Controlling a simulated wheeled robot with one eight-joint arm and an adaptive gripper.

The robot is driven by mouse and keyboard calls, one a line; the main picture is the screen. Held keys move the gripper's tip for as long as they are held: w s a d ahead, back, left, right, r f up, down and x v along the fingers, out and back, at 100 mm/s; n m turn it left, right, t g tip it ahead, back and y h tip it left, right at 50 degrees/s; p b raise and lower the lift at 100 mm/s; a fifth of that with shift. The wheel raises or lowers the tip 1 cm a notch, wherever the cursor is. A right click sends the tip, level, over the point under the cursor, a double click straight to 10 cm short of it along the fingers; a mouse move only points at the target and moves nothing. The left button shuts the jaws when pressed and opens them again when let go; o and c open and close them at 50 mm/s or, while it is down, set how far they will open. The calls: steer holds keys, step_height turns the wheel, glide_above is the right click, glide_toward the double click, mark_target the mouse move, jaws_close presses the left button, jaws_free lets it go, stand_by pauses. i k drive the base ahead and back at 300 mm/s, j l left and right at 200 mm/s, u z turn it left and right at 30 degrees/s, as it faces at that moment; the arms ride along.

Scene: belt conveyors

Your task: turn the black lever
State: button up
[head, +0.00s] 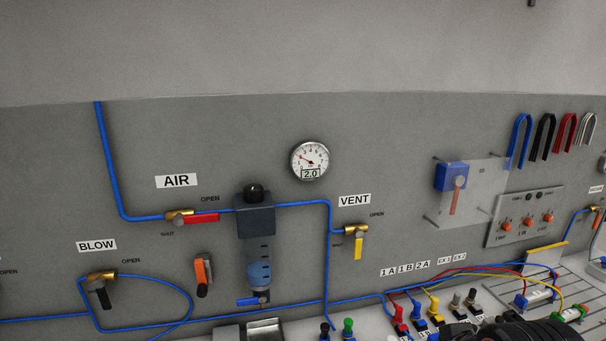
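The black lever (102,296) sits on a brass valve (99,276) under the BLOW label (96,245), at the lower left of the wall panel. The lever points down and slightly right, across the line of the valve body. The word OPEN (131,261) is printed to the right of the valve. A blue hose loops from the valve to the right, and another drops from its left side. My gripper's fingers do not show. A dark rounded shape at the bottom right edge may be part of my arm; nothing of it is near the lever.
The AIR valve's red lever (201,218) lies along its pipe. An orange-handled lever (201,272) and a filter unit (259,245) stand to the right of the black lever. The VENT valve's yellow lever (358,247) points down. Coloured plugs and hoses crowd the lower right.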

mark_target(98, 283)
steer(key=u, duration=1.7)
steer(key=k+j, duration=0.1)
steer(key=k, duration=0.35)
steer(key=z, duration=0.05)
